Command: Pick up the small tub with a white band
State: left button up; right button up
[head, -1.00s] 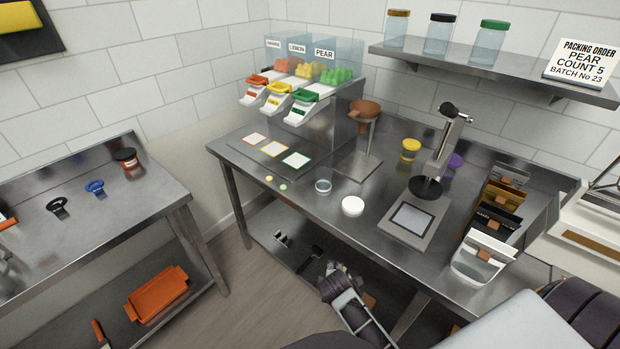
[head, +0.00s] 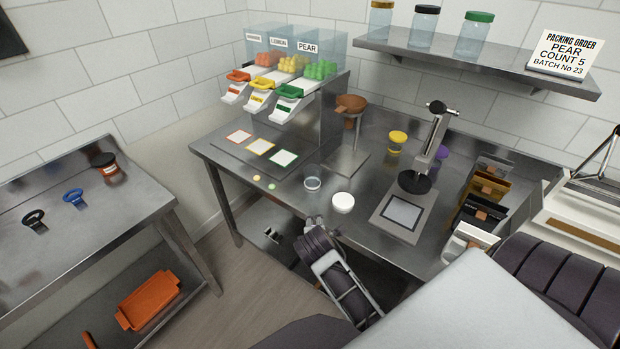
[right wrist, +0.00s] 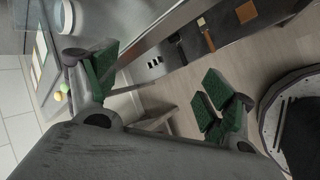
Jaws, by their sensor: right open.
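A small clear tub (head: 313,178) stands upright on the steel table, with a pale band around its lower part. A round white lid (head: 343,203) lies on the table to its right. My right gripper (head: 316,224) is at the table's front edge, nearer than the tub and apart from it. In the right wrist view the right gripper (right wrist: 160,85) has its green-padded fingers spread, with nothing between them. My left gripper is not in view.
Two small candies (head: 264,182) lie left of the tub. Candy dispensers (head: 288,90) are at the back left. A lower shelf lies under the table.

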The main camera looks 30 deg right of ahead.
jog(key=w+r+n, duration=0.1)
jog(key=w+d+n+h, duration=0.1)
jog(key=w+r+n+t, duration=0.1)
jog(key=shift+w+d+r+n+h, duration=0.15)
jog(key=shift+d+r+n+h, duration=0.15)
jog(key=shift+r+n, duration=0.1)
jog(key=n+t+h, duration=0.2)
jog(key=n+h, duration=0.1)
jog(key=n, duration=0.6)
send_near(312, 179)
jog(key=shift+s+a+f, duration=0.2)
jog(key=shift+s+f, duration=0.4)
jog(key=shift+f, duration=0.1)
jog(key=shift+w+r+n+h, duration=0.3)
jog(key=shift+w+r+n, duration=0.25)
jog(key=shift+r+n, duration=0.15)
jog(key=shift+f, duration=0.1)
jog(key=shift+p+x, duration=0.3)
jog(key=shift+x, duration=3.95)
jog(key=shift+w, duration=0.1)
